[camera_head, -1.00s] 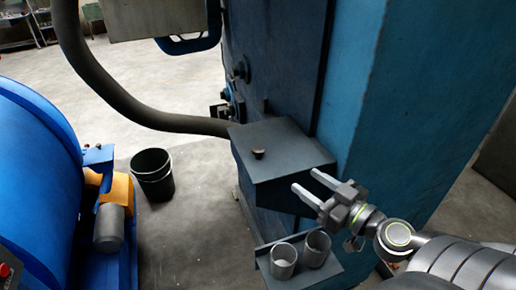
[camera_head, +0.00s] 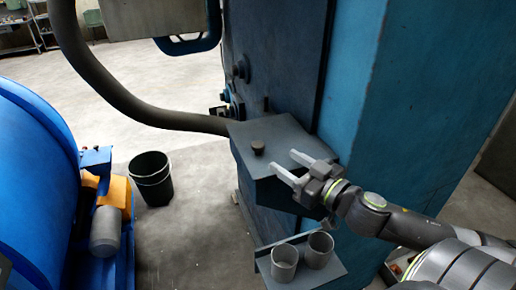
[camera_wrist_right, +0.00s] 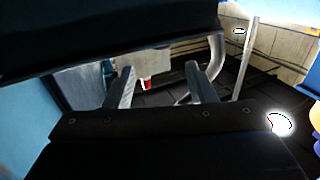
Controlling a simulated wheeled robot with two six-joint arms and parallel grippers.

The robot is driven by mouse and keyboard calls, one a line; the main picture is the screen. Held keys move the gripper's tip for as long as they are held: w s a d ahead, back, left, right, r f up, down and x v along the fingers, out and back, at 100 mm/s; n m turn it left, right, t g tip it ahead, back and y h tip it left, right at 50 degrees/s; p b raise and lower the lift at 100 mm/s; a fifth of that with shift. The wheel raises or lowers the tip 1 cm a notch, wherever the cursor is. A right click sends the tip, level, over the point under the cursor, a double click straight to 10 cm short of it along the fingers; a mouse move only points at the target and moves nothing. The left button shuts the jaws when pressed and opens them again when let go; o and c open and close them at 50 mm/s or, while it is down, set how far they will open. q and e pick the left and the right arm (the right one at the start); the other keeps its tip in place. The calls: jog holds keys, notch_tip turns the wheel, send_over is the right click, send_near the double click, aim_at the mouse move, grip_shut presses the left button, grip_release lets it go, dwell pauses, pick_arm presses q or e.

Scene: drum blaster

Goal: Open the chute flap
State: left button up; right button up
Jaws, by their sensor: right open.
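The chute flap (camera_head: 270,130) is the flat grey lid on a box on the side of the blue machine. It looks shut, with a dark round knob (camera_head: 257,148) standing up from it. My right gripper (camera_head: 284,162) is over the right part of the flap in the head view, fingers apart and pointing left towards the knob. The knob is just beyond the fingertips, not between them. In the right wrist view the open gripper (camera_wrist_right: 162,75) has nothing held between its fingers. A dark surface fills the top of that view; I cannot tell what it is. My left gripper is not in view.
A small shelf (camera_head: 335,270) below the chute box holds two grey cups (camera_head: 284,262). A black bucket (camera_head: 151,178) stands on the floor at left, beside a blue drum machine (camera_head: 35,180). A thick hose (camera_head: 120,100) runs to the blue machine (camera_head: 400,110).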

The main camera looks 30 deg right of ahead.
aim_at(263, 147)
jog(key=shift+w+a+b, duration=0.2)
jog(key=shift+w+b, duration=0.2)
jog(key=shift+w, duration=0.45)
jog(key=w, duration=0.4)
jog(key=w+a+b, duration=0.1)
jog(key=w, duration=0.2)
jog(key=shift+r, duration=0.1)
jog(key=shift+w+a, duration=0.2)
jog(key=shift+w, duration=0.65)
jog(key=shift+c, duration=0.4)
grip_shut()
